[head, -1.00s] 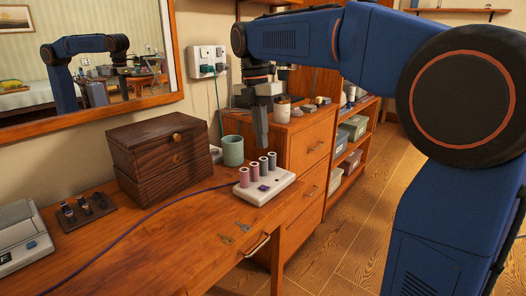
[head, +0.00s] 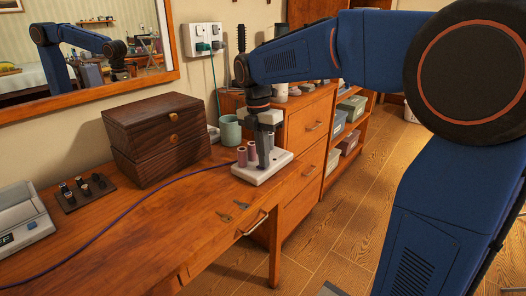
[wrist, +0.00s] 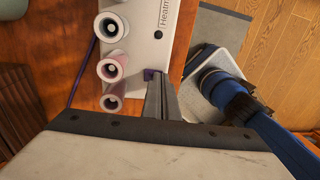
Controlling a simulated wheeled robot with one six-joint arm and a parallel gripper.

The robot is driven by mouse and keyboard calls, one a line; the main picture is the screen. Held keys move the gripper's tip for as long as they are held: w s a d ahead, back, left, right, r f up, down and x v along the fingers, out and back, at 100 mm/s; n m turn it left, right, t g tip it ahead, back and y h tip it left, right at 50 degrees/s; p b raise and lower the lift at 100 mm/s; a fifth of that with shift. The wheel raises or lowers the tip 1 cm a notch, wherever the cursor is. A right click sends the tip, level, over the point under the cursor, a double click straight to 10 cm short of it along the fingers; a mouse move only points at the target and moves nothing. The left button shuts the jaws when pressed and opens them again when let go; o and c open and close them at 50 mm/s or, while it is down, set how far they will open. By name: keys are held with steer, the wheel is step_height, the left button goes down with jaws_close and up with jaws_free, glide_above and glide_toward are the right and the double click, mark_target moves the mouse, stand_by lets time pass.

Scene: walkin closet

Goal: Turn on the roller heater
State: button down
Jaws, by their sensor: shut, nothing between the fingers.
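The roller heater (head: 250,176) is a white base with upright pink and grey rollers, at the right end of the wooden dressing table. In the wrist view its base (wrist: 172,40) shows partly cut-off lettering and a small dark dot. A small purple switch (wrist: 149,74) sits on the base beside the rollers. My gripper (head: 262,167) is shut and empty, pointing down over the heater. In the wrist view the tips of my gripper (wrist: 158,80) are right at the switch and partly cover it. I cannot tell whether they touch it.
Rollers (wrist: 112,68) stand close to my fingers. A green cup (head: 230,131) and a dark wooden box (head: 157,138) stand behind and left of the heater. A purple cord (head: 120,211) crosses the table. A wall socket (head: 202,40) holds plugs. The table front is mostly clear.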

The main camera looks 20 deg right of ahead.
steer(key=shift+s+d+f, duration=0.15)
steer(key=shift+s+f, duration=0.05)
steer(key=shift+f, duration=0.2)
steer(key=shift+w, duration=0.15)
steer(key=shift+w+a, duration=0.45)
steer(key=shift+a, duration=0.05)
steer(key=shift+w+r, duration=0.1)
stand_by(0.3)
